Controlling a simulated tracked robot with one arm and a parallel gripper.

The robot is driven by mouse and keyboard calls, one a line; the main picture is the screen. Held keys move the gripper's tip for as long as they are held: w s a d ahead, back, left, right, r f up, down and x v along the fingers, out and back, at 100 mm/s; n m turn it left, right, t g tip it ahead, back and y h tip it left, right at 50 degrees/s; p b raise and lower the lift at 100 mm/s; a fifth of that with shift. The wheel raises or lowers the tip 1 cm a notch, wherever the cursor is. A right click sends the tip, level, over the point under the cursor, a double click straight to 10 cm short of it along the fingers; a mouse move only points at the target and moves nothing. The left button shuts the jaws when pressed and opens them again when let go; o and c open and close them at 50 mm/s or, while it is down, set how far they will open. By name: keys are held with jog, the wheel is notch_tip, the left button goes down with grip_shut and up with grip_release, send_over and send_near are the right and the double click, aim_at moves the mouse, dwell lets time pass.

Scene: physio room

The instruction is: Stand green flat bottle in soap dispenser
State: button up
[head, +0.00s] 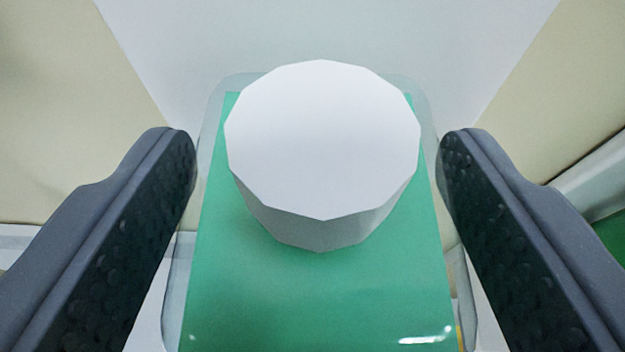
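The green flat bottle (310,300) fills the middle of the head view. It has a clear outer shell, green inside, and a large white faceted cap (322,140) that faces me. My gripper (317,160) has one dark, dimpled finger on each side of the bottle. The finger pads lie along the bottle's left and right sides near their tips, with no clear gap there, so it looks shut on the bottle. The bottle's lower end is out of the frame. I see no part that I can tell is the soap dispenser.
A plain pale panel (330,25) lies behind the bottle, with beige surfaces (70,110) to its left and right (545,110). A pale ledge or bar (590,185) and a bit of green show at the right edge. No loose objects are visible around the fingers.

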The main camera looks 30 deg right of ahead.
jog(key=shift+r, duration=0.1)
jog(key=shift+s+a+r, duration=0.1)
jog(key=shift+s+a, duration=0.15)
jog(key=shift+s, duration=0.2)
jog(key=v, duration=1.1)
